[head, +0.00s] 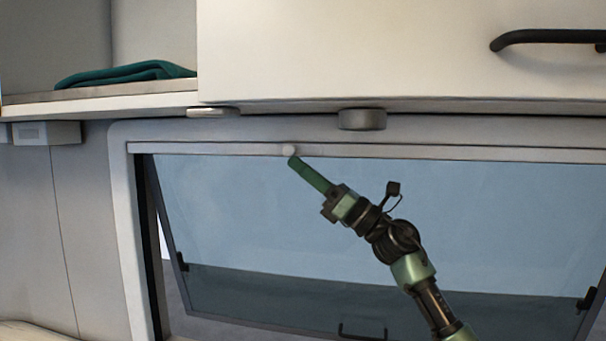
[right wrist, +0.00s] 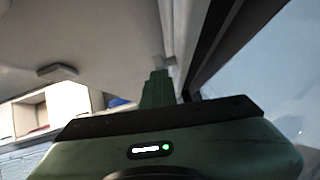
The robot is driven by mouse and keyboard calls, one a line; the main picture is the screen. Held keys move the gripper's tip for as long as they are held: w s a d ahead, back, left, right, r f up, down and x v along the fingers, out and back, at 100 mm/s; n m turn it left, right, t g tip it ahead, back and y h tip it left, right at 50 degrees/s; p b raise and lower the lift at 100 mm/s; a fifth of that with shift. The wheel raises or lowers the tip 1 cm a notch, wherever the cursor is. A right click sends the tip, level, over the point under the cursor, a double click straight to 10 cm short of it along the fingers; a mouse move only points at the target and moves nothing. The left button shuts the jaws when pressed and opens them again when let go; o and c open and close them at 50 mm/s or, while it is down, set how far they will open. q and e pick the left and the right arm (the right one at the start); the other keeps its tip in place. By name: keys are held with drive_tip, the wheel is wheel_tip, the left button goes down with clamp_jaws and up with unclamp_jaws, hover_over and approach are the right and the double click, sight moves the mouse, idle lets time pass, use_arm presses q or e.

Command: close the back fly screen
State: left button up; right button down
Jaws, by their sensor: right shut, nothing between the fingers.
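The back window (head: 300,225) is tilted outward in its pale frame. No screen mesh shows drawn down below the bar. My right gripper (head: 293,160) is shut and empty, its green fingertips at the knob, touching it or just below it. My left gripper is not in view.
An overhead cabinet (head: 350,50) with a black handle (head: 545,38) hangs above the window. A round grey fitting (head: 362,119) and a light one (head: 213,112) sit under it. A folded green cloth (head: 125,73) lies on the open shelf (head: 100,104) at left.

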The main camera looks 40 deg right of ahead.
drive_tip(key=shift+s+d+r, duration=0.1)
drive_tip(key=shift+r, duration=0.25)
drive_tip(key=s+d+f+b, duration=0.4)
drive_tip(key=s+f+b, duration=0.3)
drive_tip(key=f+b, duration=0.3)
drive_tip(key=shift+s+d+f, duration=0.2)
